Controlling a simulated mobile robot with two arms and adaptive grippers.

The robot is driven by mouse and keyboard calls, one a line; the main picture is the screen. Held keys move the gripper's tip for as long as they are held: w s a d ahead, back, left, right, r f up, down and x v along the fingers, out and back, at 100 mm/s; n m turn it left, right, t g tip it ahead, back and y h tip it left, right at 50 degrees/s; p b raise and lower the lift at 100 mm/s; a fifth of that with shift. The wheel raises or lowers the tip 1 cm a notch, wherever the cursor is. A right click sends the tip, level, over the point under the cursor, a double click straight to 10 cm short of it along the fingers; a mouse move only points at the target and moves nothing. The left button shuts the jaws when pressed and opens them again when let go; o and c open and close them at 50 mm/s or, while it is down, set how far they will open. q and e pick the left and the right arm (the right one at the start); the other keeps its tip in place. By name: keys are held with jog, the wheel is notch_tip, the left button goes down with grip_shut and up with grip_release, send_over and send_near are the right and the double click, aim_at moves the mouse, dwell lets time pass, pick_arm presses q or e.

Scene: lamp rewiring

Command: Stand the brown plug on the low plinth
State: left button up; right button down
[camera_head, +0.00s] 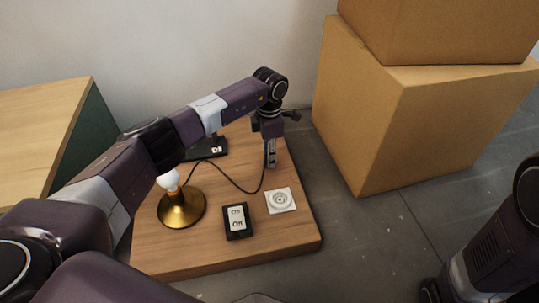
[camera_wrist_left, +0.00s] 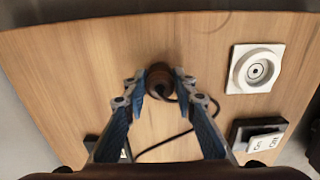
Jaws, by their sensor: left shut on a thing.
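My left gripper (camera_head: 270,162) points down over the wooden board, right of the lamp. In the left wrist view it is shut on the brown plug (camera_wrist_left: 159,80), which sits between the fingertips with its black cord running down from it. In the head view the plug is hardly to be made out at the fingertips. A low black block with a white label (camera_head: 217,149), perhaps the low plinth, lies at the back of the board, left of the gripper and partly hidden by my arm. The plug is apart from it. My right gripper is not clearly in view.
A brass lamp (camera_head: 182,208) with a white bulb stands at the left of the board (camera_head: 190,258). A black On/Off switch (camera_head: 238,221) and a white socket (camera_head: 281,201) lie near the front right. Cardboard boxes (camera_head: 420,120) stand on the floor at the right.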

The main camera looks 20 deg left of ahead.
pick_arm(q)
jog(key=shift+f, duration=0.3)
jog(key=o, duration=1.2)
